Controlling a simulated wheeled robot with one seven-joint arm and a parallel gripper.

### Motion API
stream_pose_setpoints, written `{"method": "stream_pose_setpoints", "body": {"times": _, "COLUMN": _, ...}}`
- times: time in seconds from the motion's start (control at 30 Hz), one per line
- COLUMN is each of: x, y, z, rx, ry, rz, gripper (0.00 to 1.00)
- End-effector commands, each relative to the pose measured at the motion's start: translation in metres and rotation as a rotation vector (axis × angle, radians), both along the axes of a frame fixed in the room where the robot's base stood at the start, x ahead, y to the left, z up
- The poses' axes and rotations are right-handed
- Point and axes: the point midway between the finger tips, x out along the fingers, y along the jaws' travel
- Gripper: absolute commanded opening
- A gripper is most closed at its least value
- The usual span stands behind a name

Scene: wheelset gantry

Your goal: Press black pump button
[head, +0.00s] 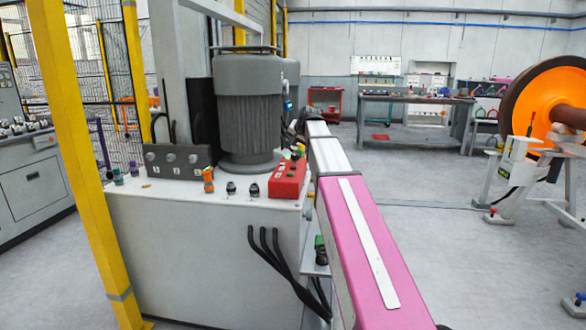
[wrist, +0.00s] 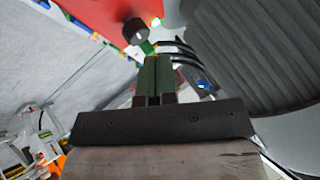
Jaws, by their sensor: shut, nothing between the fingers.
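The red control box (head: 287,181) sits on the grey pump cabinet at its right front edge, with several small buttons on top. In the wrist view its red face (wrist: 88,14) fills the top left. A round black button (wrist: 135,31) stands out from that face. My gripper (wrist: 154,58) has green fingers, shut together with nothing between them. Their tips point toward the box and lie just below and right of the black button in the picture. A small green part (wrist: 148,47) shows between tips and button. Contact cannot be told. In the head view my arm mostly hides the gripper.
A large grey ribbed motor (head: 249,112) stands right behind the box; its ribs (wrist: 245,55) are close on the right in the wrist view. Small black fittings (head: 253,190) and an orange one (head: 208,180) stand on the cabinet (head: 200,255).

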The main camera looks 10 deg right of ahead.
Motion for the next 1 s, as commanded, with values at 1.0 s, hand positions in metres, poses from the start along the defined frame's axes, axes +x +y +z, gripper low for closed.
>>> {"method": "stream_pose_setpoints", "body": {"times": 1.0, "x": 0.0, "y": 0.0, "z": -0.074, "rx": 0.0, "ry": -0.001, "rz": -0.001, "gripper": 0.0}}
